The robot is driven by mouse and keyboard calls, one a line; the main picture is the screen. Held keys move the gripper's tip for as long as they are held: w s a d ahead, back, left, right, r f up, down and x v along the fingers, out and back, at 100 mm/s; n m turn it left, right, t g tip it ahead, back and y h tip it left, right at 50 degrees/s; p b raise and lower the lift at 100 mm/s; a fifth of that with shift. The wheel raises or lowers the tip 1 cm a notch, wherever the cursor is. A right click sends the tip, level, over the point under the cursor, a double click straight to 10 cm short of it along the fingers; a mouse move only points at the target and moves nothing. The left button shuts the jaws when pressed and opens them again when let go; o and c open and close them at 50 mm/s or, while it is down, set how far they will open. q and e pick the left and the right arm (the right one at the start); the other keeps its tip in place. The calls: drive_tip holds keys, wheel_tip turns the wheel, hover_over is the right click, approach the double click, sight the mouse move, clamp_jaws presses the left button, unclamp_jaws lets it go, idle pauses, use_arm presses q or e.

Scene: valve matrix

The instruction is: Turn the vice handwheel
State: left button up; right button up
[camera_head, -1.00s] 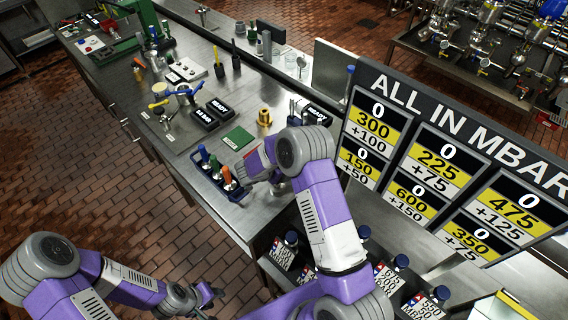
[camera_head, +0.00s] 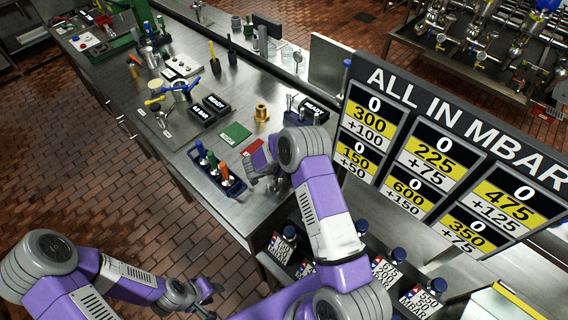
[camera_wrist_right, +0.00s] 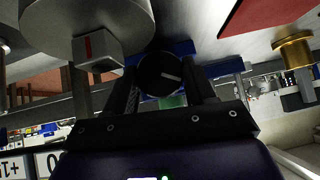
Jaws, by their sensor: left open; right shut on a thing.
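I cannot pick out the vice handwheel for certain. A green machine (camera_head: 128,30) stands at the far left end of the bench, too small to show a wheel. Nearer is a fitting with a blue handle (camera_head: 186,84) and yellow round parts (camera_head: 155,84) beside it. My right gripper (camera_head: 262,178) is low over the near bench, right of a blue tool tray. In the right wrist view its fingers are shut on a dark round piece (camera_wrist_right: 160,75) with a white line. My left gripper (camera_head: 207,292) is open, low at the front, away from the bench.
The blue tray (camera_head: 238,190) holds several coloured-handled tools. A green plate (camera_head: 235,133), a red plate (camera_head: 253,147), a brass fitting (camera_head: 262,113) and black displays (camera_head: 205,110) crowd the bench. A large pressure board (camera_head: 450,150) stands at right. Brick floor lies left of the bench.

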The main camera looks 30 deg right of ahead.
drive_tip(key=shift+c, duration=0.5)
drive_tip(key=shift+f+t+b, duration=0.1)
drive_tip(key=shift+t+b, duration=0.3)
drive_tip(key=shift+b, duration=0.15)
drive_tip(key=m+t+b, duration=0.1)
drive_tip(key=b, duration=0.2)
drive_tip(key=t+b, duration=0.1)
drive_tip(key=b, duration=0.3)
drive_tip(key=m+t+y+b, duration=0.1)
drive_tip(key=t+b, duration=0.1)
drive_tip(key=b, duration=0.2)
drive_tip(key=shift+s+d+f+m, duration=0.15)
drive_tip(key=shift+s+f+m, duration=0.05)
drive_tip(key=shift+s+m, duration=0.1)
drive_tip(key=shift+r+t+b, duration=0.15)
drive_tip(key=shift+t+b, duration=0.15)
drive_tip(key=shift+b, duration=0.6)
drive_tip(key=o, duration=1.1)
drive_tip(key=shift+c, duration=0.2)
